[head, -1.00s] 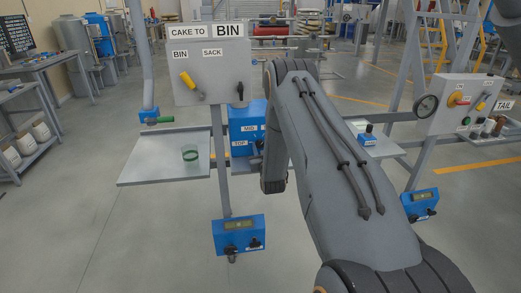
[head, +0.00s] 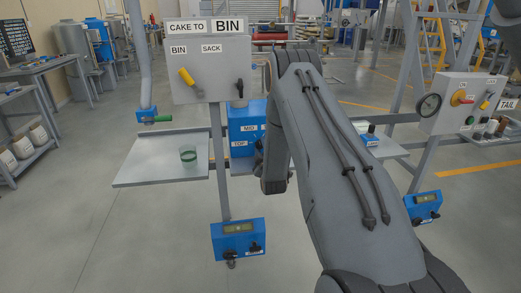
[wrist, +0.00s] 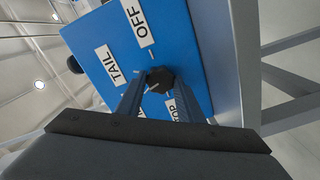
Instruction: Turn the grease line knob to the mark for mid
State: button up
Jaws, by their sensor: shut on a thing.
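The grease line box is blue. Its front shows in the head view (head: 240,118) with the labels MID and TOP, partly behind my arm. In the wrist view the blue panel (wrist: 100,62) carries the labels OFF, TAIL and TOP around a dark knob (wrist: 160,77). Another label is mostly covered by a finger. My gripper (wrist: 159,88) has one finger on each side of the knob and is shut on it. A pale line shows by the knob, but I cannot tell clearly which mark it points to.
A grey panel (head: 207,85) with a yellow lever stands above the box. A lower blue box (head: 238,240) and a right-hand control panel (head: 468,105) flank my arm.

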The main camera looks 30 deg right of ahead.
jog(key=shift+n+b, duration=0.35)
jog(key=shift+n, duration=0.95)
jog(key=o, duration=1.1)
jog(key=b+v, duration=0.1)
jog(key=v, duration=0.7)
jog(key=shift+w, duration=0.1)
